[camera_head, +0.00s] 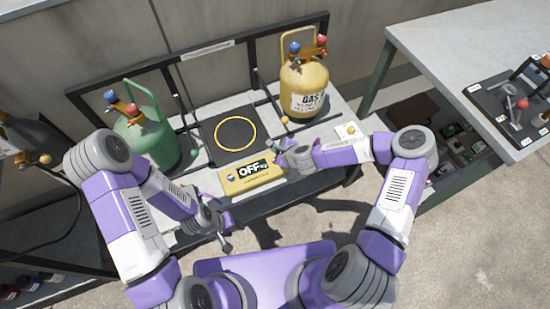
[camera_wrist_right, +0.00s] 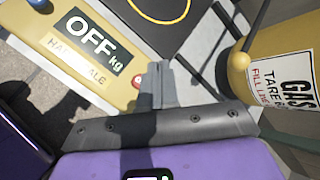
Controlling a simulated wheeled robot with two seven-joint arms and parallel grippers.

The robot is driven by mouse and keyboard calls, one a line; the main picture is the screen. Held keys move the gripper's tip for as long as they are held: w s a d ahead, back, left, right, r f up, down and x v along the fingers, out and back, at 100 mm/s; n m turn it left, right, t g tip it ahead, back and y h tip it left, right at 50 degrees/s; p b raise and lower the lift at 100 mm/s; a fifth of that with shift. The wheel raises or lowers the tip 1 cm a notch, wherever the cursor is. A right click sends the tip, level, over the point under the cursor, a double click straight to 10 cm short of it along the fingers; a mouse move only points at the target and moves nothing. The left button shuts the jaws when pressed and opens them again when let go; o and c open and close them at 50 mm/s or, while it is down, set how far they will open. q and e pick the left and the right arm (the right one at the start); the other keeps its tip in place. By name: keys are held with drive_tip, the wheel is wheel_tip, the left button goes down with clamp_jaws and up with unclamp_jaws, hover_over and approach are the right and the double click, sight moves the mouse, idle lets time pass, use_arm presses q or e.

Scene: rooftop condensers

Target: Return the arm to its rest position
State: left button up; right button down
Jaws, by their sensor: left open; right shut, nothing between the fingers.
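My right gripper (camera_head: 281,150) is shut and empty, low over the right end of the yellow scale box (camera_head: 232,187). In the right wrist view its shut fingers (camera_wrist_right: 157,76) appear beside a red button (camera_wrist_right: 138,82) on that box; I cannot tell whether they touch it. The box's display (camera_wrist_right: 93,42) reads "OFF kg". My left gripper (camera_head: 225,238) is open and empty in front of the bench, left of the box. My right arm is stretched forward and bent at the elbow.
A green cylinder (camera_head: 150,145) stands left and a yellow gas cylinder (camera_head: 304,80) stands right of the black scale platform (camera_head: 218,136) with its yellow ring. A dark frame (camera_head: 250,43) runs behind them. A grey table (camera_head: 450,40) stands at the right.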

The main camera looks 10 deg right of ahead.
idle(0.6)
drive_tip(key=s+f+n+g+p, duration=0.2)
drive_tip(key=s+n+g, duration=0.5)
drive_tip(key=s+n, duration=1.1)
drive_tip(key=s+p, duration=0.1)
drive_tip(key=s, duration=0.6)
drive_tip(key=shift+d+n+g, duration=0.2)
drive_tip(key=shift+n+g, duration=0.1)
drive_tip(key=shift+n, duration=0.1)
drive_tip(key=shift+f, duration=0.1)
